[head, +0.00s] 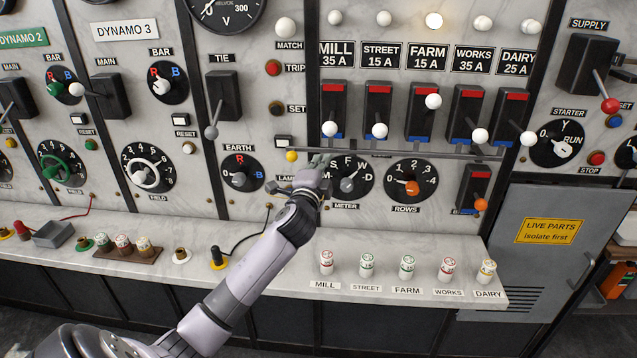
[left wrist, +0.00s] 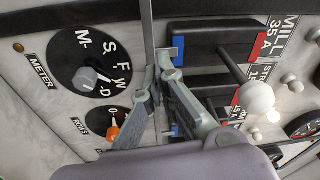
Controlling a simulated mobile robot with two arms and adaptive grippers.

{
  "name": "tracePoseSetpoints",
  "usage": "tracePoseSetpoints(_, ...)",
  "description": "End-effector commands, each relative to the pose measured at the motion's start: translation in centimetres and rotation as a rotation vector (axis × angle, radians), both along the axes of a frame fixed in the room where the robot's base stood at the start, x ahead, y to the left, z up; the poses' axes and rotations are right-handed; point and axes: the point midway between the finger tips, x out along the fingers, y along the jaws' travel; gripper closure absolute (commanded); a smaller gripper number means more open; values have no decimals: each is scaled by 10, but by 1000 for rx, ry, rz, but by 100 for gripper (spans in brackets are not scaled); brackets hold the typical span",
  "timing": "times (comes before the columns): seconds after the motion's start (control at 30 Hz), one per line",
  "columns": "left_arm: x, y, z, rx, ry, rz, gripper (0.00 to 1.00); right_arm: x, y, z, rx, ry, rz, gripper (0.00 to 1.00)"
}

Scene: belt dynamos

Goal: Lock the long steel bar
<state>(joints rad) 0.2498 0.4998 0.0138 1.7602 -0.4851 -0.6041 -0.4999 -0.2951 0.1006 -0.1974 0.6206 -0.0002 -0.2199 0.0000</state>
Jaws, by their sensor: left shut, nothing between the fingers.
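The long steel bar (head: 440,154) runs level across the panel, just below the row of feeder switches. In the left wrist view the bar (left wrist: 148,28) runs up and down the picture, beside the blue-marked switch ends. My left gripper (head: 318,162) is at the bar's left end, above the METER dial. It also shows in the left wrist view (left wrist: 163,62), its fingertips together and empty, close to the bar. I cannot tell whether they touch it. The fingers hide part of the bar. My right gripper is out of view.
Feeder switches with white knobs (head: 433,101) hang close above the bar. The METER dial (head: 349,181) and ROWS dial (head: 410,183) sit below it. An orange-knobbed switch (head: 481,204) is at lower right. Several labelled plugs (head: 407,267) stand on the marble ledge (head: 400,240).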

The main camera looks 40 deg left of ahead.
Motion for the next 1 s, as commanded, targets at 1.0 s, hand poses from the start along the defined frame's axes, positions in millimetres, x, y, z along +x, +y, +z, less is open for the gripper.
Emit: tracePoseSetpoints(1.0,-66,-29,-4,1,1,1,100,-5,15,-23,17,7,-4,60)
